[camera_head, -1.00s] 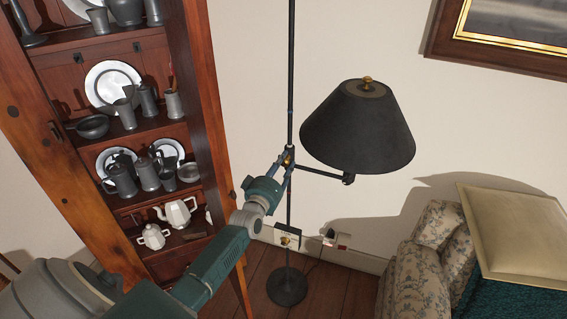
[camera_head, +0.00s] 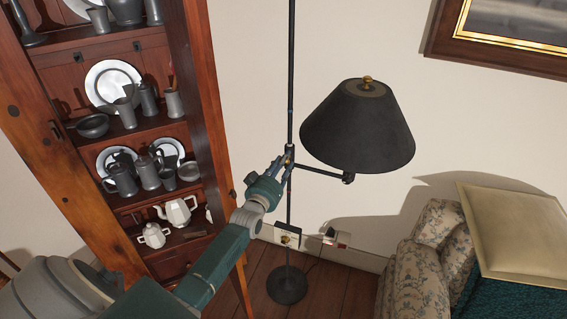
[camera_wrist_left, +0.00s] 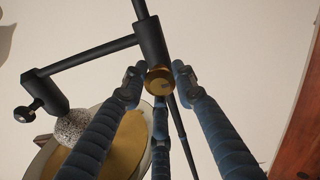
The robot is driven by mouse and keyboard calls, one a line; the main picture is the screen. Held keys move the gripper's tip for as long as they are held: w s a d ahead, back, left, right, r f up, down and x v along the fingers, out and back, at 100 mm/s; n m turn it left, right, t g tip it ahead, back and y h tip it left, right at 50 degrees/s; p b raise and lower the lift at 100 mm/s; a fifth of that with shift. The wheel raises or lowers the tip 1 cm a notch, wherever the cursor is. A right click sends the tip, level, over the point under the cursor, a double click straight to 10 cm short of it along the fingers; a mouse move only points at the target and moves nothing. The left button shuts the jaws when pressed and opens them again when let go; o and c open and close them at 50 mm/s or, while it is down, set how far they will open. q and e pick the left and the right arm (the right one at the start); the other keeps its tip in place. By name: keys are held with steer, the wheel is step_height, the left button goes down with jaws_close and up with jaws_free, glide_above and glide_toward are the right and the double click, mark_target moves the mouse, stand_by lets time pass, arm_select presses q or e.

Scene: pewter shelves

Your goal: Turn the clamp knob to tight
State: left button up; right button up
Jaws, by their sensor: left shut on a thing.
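The clamp knob is a small round brass knob (camera_wrist_left: 159,79) on a black collar (camera_wrist_left: 152,40) of the lamp's pole. In the head view the brass knob (camera_head: 289,149) shows just beyond my fingertips. My left gripper (camera_head: 282,161) reaches it from the lower left. In the left wrist view the blue ribbed fingers of the left gripper (camera_wrist_left: 158,84) are closed around the knob, with fingertips at its sides and below. The knob's face shows; its rim is partly hidden. My right gripper is not in view.
A side arm from the collar carries a black lampshade (camera_head: 357,130) to the right. The pole stands on a round base (camera_head: 287,285). A wooden cabinet (camera_head: 207,110) with pewter is at the left. A floral armchair (camera_head: 412,262) is at the lower right.

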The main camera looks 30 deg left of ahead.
arm_select(q)
steer(key=shift+r, duration=0.1)
steer(key=o, duration=1.2)
steer(key=shift+c, duration=0.2)
steer(key=v, duration=0.7)
steer(key=shift+s, duration=0.2)
